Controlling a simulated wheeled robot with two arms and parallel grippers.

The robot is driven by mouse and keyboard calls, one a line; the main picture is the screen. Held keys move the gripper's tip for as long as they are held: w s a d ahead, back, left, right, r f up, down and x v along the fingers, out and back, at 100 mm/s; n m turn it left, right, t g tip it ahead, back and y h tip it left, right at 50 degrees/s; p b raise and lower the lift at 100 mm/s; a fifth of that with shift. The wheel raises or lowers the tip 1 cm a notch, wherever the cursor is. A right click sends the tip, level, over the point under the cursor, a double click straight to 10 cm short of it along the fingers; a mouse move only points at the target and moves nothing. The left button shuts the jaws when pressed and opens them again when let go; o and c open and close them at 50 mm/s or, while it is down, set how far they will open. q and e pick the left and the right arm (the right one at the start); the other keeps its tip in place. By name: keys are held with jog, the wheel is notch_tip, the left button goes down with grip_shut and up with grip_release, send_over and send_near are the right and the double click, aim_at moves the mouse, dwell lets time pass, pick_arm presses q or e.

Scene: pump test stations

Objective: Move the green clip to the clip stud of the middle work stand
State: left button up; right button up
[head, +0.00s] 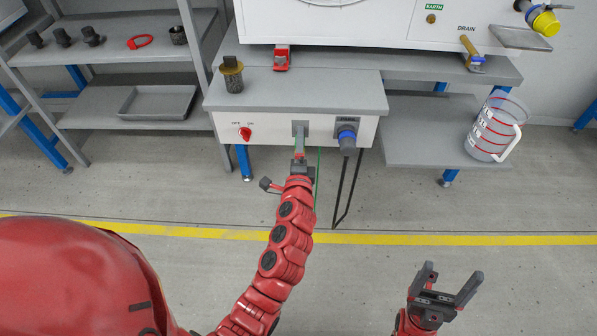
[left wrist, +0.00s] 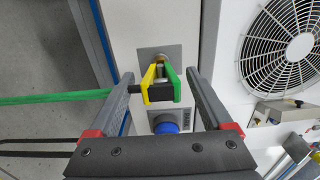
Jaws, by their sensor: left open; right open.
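The green clip (left wrist: 172,84), with one green and one yellow side, sits around a metal stud (left wrist: 159,72) on a grey plate on a stand's white front. A green cable (left wrist: 55,98) runs left from it. In the left wrist view my left gripper (left wrist: 160,78) is open, its fingers on both sides of the clip with gaps. In the head view my left gripper (head: 300,158) is in front of the grey plate (head: 300,127) and mostly hides the clip. My right gripper (head: 452,272) is open and empty above the floor. I cannot tell which stand is the middle one.
The stand's front (head: 225,122) has a red knob (head: 245,133) left of the plate and a blue plug (head: 347,136) right of it. A measuring jug (head: 496,127) stands on the lower right shelf. Shelving (head: 110,75) is at left. The floor in front is clear.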

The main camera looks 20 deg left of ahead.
pick_arm(q)
jog(key=v, duration=1.6)
jog(key=shift+r, duration=0.15)
jog(key=shift+w, duration=0.1)
